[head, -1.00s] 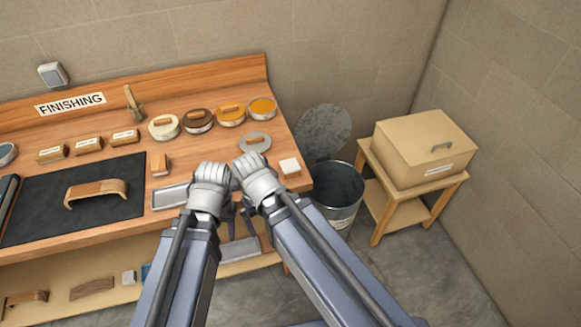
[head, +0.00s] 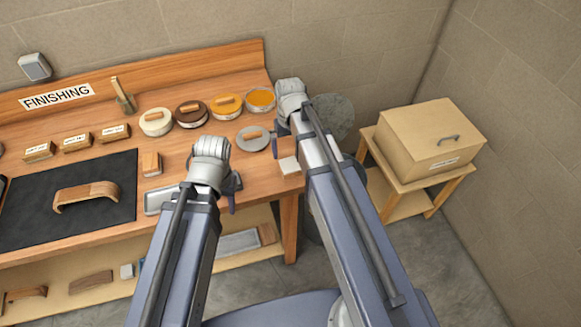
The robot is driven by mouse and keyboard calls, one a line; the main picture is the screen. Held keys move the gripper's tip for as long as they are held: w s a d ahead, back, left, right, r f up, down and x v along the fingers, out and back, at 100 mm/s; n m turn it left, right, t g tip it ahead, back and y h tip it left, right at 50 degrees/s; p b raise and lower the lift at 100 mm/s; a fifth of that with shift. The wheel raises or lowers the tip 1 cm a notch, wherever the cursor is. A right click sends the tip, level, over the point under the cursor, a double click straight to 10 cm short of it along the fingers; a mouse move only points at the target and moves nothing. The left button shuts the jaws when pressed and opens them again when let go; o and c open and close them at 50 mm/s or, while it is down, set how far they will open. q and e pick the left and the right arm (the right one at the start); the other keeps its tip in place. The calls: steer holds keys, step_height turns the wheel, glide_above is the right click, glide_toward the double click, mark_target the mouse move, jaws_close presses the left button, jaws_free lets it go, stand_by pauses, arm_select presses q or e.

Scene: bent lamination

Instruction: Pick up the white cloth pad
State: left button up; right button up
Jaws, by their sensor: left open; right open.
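The white cloth pad (head: 289,165) is a small pale square block lying flat at the right end of the wooden bench. My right gripper (head: 278,145) is just beyond and above it, partly hidden behind my own wrist. It is open and does not visibly hold the pad. My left gripper (head: 232,194) is open and empty over the front edge of the bench, to the left of the pad and near a grey metal tray (head: 156,200).
A grey disc with a wooden handle (head: 253,139) lies left of the pad. Several round tins (head: 191,116) line the back. A dark mat (head: 110,208) bears a bent wooden handle (head: 86,195). A cardboard box (head: 420,140) stands on a side stand at right.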

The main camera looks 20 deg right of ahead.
mark_target(291, 165)
steer(key=shift+w+f+b, duration=0.1)
steer(key=shift+f+b, duration=0.5)
steer(key=shift+f, duration=0.35)
step_height(291, 165, down, 5)
steer(key=b, duration=0.5)
steer(key=shift+d+f, duration=0.1)
steer(key=shift+s, duration=0.2)
steer(key=c, duration=1.2)
steer(key=shift+c, duration=0.2)
steer(key=shift+r, duration=0.2)
